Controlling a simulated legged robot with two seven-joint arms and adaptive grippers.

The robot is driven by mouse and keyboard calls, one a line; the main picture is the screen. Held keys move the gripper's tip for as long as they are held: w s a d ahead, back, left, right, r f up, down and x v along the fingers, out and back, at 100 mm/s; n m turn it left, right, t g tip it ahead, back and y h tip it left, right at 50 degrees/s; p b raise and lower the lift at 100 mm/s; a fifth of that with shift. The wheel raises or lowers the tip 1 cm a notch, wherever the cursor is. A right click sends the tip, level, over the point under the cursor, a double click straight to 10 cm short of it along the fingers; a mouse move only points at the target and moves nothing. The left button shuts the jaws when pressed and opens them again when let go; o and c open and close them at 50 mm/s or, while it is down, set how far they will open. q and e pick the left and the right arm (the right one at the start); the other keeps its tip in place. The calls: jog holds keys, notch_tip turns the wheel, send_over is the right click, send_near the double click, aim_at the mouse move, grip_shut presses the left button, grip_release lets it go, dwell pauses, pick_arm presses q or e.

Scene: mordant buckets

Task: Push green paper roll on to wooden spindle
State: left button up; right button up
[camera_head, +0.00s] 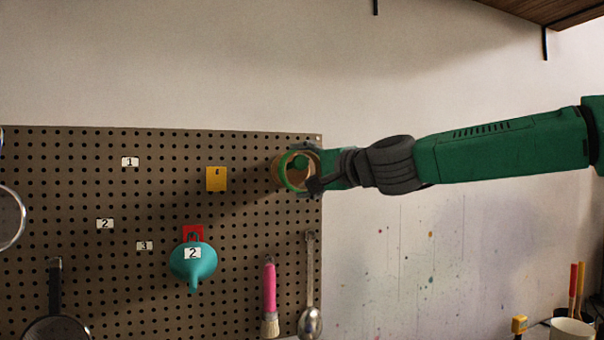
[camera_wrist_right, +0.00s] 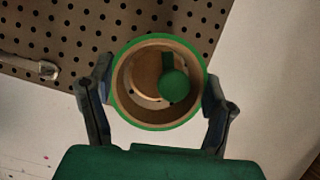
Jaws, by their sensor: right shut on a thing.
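The paper roll (camera_head: 278,172) is a short, wide ring with a green rim and a brown hollow core. It is at the upper right edge of the pegboard, open end facing out; it also shows in the right wrist view (camera_wrist_right: 122,84). My right gripper (camera_head: 310,172) is shut on the roll, with one finger on each side in the wrist view (camera_wrist_right: 157,88). Inside the hollow is a green round-ended piece (camera_wrist_right: 174,85) in front of a tan wooden surface, perhaps the spindle. I cannot tell how deep the spindle sits in the roll. My left gripper is out of view.
The brown pegboard (camera_head: 60,180) holds a yellow tag (camera_head: 216,179), a teal funnel (camera_head: 193,262), a pink-handled brush (camera_head: 270,290) and a metal spoon (camera_head: 310,290) below the roll. Bare wall lies right of the board. A white cup (camera_head: 571,329) stands at the bottom right.

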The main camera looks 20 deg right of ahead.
aim_at(295, 170)
jog(key=shift+d, duration=0.25)
jog(key=shift+a, duration=0.25)
jog(key=shift+a, duration=0.35)
jog(key=shift+w+d, duration=0.1)
jog(key=shift+w, duration=0.1)
jog(key=shift+w+p, duration=0.95)
jog(key=shift+w, duration=1.95)
jog(key=shift+s, duration=0.15)
jog(key=shift+s+b, duration=0.55)
jog(key=shift+s, duration=0.75)
jog(key=shift+s+b, duration=0.4)
jog(key=shift+s, duration=1.1)
